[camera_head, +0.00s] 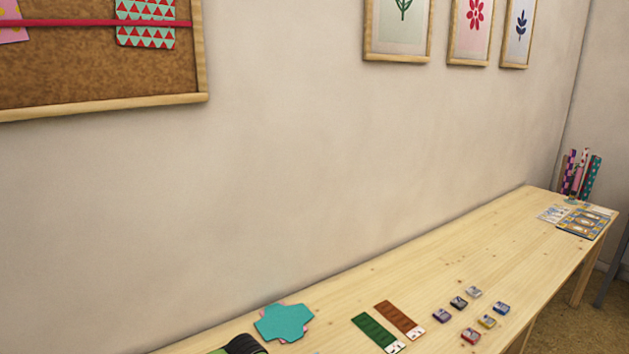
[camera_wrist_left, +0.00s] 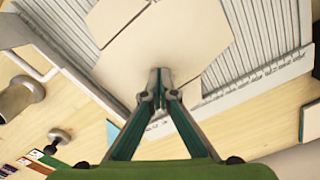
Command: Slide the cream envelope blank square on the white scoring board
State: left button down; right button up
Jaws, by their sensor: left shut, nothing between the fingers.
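The cream envelope blank (camera_wrist_left: 185,35) lies on the white scoring board (camera_wrist_left: 270,35) in the left wrist view. Some of its edges run at a slant to the board's grooves; I cannot tell how square it is. My left gripper (camera_wrist_left: 160,78) is shut and empty, its fingertips over the blank's near part. I cannot tell whether they touch it. The fingers cover a little of the blank, and the picture's top edge cuts it off. Neither blank nor board can be made out in the head view. My right gripper is not in view.
In the head view, teal blanks (camera_head: 283,322) lie near the wall, with a green strip (camera_head: 377,333), a brown strip (camera_head: 399,318) and several small inkpads (camera_head: 459,302) to the right. Bare table (camera_head: 500,235) stretches beyond. A metal knobbed tool (camera_wrist_left: 15,100) stands left of the board in the wrist view.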

pick_arm(q)
jog(key=shift+w+d, duration=0.2)
jog(key=shift+d, duration=0.05)
jog(key=shift+w+d, duration=0.15)
jog(key=shift+d, duration=0.1)
jog(key=shift+w, duration=0.15)
jog(key=shift+w+d, duration=0.1)
jog(key=shift+d, duration=0.1)
dwell(0.4)
jog(key=shift+w+d, duration=0.2)
jog(key=shift+d, duration=0.05)
jog(key=shift+d, duration=0.15)
jog(key=shift+w+d, duration=0.2)
jog(key=shift+w, duration=0.05)
dwell(0.4)
